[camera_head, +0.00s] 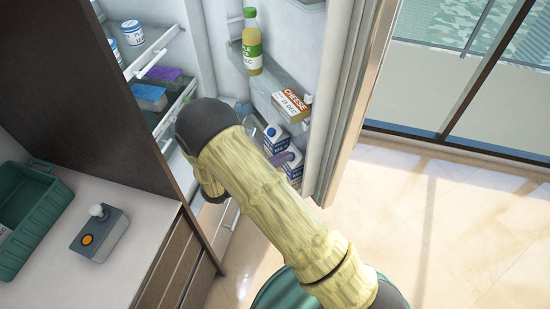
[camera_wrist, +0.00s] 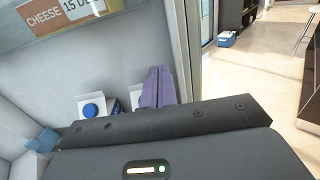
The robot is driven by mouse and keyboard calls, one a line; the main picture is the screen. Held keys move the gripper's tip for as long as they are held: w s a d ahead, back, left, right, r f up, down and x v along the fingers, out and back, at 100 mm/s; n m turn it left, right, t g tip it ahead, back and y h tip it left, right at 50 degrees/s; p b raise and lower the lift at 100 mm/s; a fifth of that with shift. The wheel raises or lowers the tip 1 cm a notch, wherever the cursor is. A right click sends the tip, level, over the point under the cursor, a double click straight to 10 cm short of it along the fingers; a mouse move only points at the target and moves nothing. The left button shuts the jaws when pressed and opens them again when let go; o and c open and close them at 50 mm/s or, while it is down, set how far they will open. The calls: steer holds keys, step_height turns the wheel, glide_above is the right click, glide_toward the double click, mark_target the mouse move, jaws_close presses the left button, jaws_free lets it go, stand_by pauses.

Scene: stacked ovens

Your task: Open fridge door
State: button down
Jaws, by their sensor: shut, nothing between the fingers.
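The fridge door (camera_head: 345,110) stands swung open to the right, with its inner side and shelves facing me. The fridge inside (camera_head: 205,40) shows to the left of it, with shelves in view. My arm reaches into the gap between the fridge and the door. In the wrist view the fingers (camera_wrist: 157,88) are together, with nothing held, in front of the door's inner face. I cannot tell whether they touch the door.
The door shelves hold a bottle (camera_head: 252,42), a cheese box (camera_head: 291,101) and blue-white cartons (camera_head: 276,138). A counter at left has a green crate (camera_head: 62,190) and a grey device with a joystick (camera_head: 100,235). The floor (camera_head: 450,220) right of the door is clear.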

steer(key=p+x, duration=0.3)
steer(key=x, duration=0.6)
steer(key=shift+w+d, duration=0.1)
steer(key=shift+d, duration=0.1)
steer(key=shift+d, duration=0.2)
